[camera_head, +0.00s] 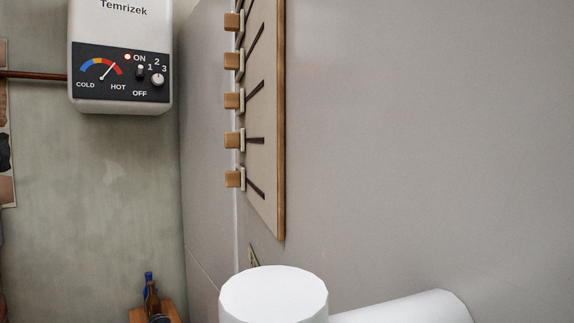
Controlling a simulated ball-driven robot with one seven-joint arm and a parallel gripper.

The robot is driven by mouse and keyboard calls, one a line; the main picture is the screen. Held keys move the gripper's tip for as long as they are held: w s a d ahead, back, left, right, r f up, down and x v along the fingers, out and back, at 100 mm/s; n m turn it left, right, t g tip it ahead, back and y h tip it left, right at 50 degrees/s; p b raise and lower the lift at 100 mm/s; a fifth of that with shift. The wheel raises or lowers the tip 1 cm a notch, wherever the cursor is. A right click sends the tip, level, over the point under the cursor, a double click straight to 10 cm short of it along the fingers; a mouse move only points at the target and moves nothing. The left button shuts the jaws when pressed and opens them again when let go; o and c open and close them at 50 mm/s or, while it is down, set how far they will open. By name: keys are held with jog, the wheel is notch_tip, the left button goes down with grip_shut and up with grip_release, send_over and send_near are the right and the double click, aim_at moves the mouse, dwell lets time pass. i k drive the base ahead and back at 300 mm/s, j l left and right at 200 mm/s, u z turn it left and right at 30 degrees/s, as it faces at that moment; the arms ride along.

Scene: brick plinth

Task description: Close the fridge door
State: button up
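A large smooth grey surface (430,140) fills the right side of the view, very close. A narrower grey face (208,150) adjoins it on the left, with a vertical seam between them. These may be parts of the fridge, but no handle or opening shows, so I cannot tell whether its door is open or shut. My gripper is not in view. White rounded arm parts of mine show at the bottom, in front of the grey surface.
A tall wood-edged panel (263,190) with several wooden blocks is on the grey surface. A white water heater (120,70) hangs on the greenish wall at the left, with a pipe beside it. A brown bottle (152,298) stands on a small wooden surface below.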

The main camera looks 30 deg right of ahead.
aim_at(403, 160)
jog(key=j, duration=0.6)
jog(key=k+j+z, duration=0.1)
jog(key=j, duration=0.5)
jog(key=j+u, duration=0.1)
jog(key=j, duration=0.85)
jog(key=i, duration=0.05)
